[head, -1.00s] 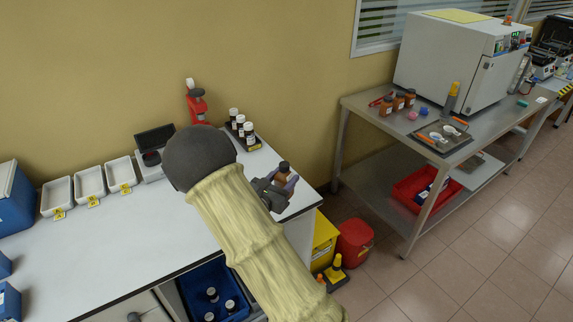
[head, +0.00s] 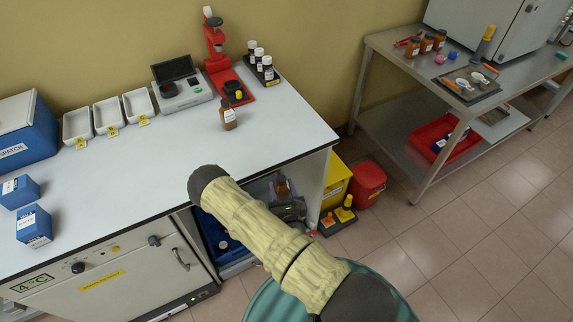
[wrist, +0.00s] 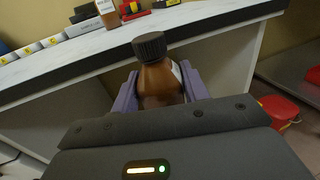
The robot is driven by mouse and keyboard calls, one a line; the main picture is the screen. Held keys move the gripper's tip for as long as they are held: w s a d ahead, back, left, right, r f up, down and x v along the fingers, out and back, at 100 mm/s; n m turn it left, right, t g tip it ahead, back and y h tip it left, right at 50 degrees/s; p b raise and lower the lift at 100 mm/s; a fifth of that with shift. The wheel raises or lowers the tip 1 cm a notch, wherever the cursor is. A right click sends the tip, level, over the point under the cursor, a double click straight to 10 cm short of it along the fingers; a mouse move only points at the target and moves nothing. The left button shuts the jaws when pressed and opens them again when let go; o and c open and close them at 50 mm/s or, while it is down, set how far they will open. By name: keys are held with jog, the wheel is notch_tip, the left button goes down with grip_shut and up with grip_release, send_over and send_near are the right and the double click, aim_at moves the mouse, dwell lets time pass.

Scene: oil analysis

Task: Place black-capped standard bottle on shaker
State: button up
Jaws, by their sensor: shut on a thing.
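My gripper (head: 284,190) is shut on a brown bottle, just past the white bench's front right edge and below its top in the head view. In the wrist view the bottle (wrist: 158,82) stands roughly upright between the purple fingers (wrist: 160,76), with a ribbed black cap (wrist: 149,46) and part of a white label. My arm and gripper hide much of it in the head view. A second brown, dark-capped bottle (head: 228,117) with a white label stands on the bench. I cannot tell which device, if any in view, is the shaker.
The white bench (head: 130,205) is mostly clear in front. At its back stand white trays (head: 107,115), a grey open-lidded device (head: 181,91), a red stand (head: 217,60) and a rack of bottles (head: 262,68). Yellow and red bins (head: 369,183) stand right of the bench.

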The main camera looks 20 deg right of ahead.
aim_at(281, 196)
jog(key=f, duration=0.1)
jog(key=y, duration=0.1)
jog(key=a+f+n+y, duration=0.1)
jog(key=shift+s+f, duration=0.3)
jog(key=shift+s, duration=0.1)
jog(key=shift+w+d+r, duration=0.1)
jog(key=shift+f+b, duration=0.6)
jog(key=shift+b, duration=0.1)
jog(key=shift+d, duration=0.1)
